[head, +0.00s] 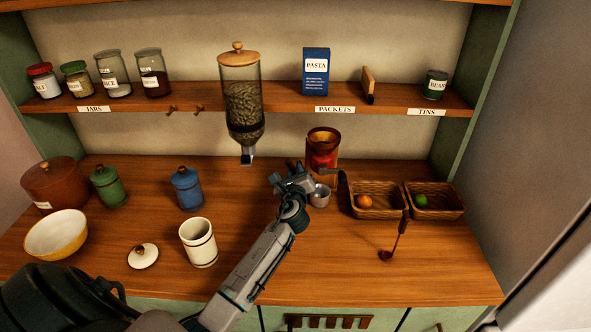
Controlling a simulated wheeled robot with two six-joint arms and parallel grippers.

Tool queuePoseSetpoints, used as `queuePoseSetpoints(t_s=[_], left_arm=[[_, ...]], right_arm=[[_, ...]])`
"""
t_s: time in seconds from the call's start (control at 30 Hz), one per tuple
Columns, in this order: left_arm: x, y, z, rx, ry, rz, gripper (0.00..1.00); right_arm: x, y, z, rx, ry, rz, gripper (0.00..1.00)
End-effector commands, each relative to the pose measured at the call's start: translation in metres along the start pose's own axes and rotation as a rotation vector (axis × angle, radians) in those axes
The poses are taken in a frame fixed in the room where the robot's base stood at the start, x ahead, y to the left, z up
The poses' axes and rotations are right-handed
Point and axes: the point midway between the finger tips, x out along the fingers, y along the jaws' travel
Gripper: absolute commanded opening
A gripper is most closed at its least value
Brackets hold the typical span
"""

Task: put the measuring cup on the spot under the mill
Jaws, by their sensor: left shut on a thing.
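The mill (242,105) is a tall glass hopper of dark beans with a wooden lid, mounted at the upper shelf. Its spout (247,156) points down over the wooden counter. The counter spot under the spout shows bare wood; I make out no clear mark. My left gripper (307,183) is right of the spout and shut on the small silver measuring cup (320,196). The cup looks upright; I cannot tell whether it touches the counter. The arm hides part of the counter. My right gripper is not in view.
An amber canister (323,147) stands close behind the cup. Baskets (378,209) and a ladle (395,243) are at the right. A blue jar (187,189), a cream mug (198,243) and a white lid (143,256) stand left. Counter below the spout is clear.

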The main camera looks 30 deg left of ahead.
Motion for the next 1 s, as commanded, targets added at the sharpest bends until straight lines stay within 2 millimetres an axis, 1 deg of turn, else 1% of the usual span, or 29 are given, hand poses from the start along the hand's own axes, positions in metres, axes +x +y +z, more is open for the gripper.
queuePoseSetpoints(t_s=[0.13, 0.17, 0.2, 0.23, 0.27, 0.5, 0.6, 0.63, 0.77, 1.0], left_arm=[[0.0, 0.002, -0.004, -0.001, 0.0, 0.0, 0.0], [0.0, 0.002, -0.003, -0.001, 0.0, 0.0, 0.19], [0.0, 0.002, -0.003, 0.0, 0.0, 0.0, 0.27], [0.0, 0.002, -0.003, 0.0, 0.0, 0.0, 0.33], [0.0, 0.002, -0.003, 0.0, 0.0, 0.0, 0.35], [0.0, 0.001, -0.002, 0.0, 0.0, 0.0, 0.35], [0.0, -0.002, 0.003, 0.0, -0.001, 0.0, 0.35], [-0.003, 0.0, 0.0, 0.0, 0.0, 0.0, 0.35], [-0.024, 0.001, -0.002, -0.001, 0.001, -0.001, 0.35], [-0.077, 0.001, -0.003, -0.003, 0.002, 0.0, 0.35]], right_arm=[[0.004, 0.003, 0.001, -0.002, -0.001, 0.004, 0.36], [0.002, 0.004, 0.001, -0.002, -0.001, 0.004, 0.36], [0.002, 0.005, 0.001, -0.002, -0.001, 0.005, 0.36], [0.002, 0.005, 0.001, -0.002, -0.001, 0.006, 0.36], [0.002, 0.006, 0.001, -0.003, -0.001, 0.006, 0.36], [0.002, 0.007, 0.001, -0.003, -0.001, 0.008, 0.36], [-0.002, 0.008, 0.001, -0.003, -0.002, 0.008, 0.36], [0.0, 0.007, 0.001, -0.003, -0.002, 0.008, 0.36], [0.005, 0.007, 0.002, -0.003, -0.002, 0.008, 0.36], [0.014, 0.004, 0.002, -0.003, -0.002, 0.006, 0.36]])
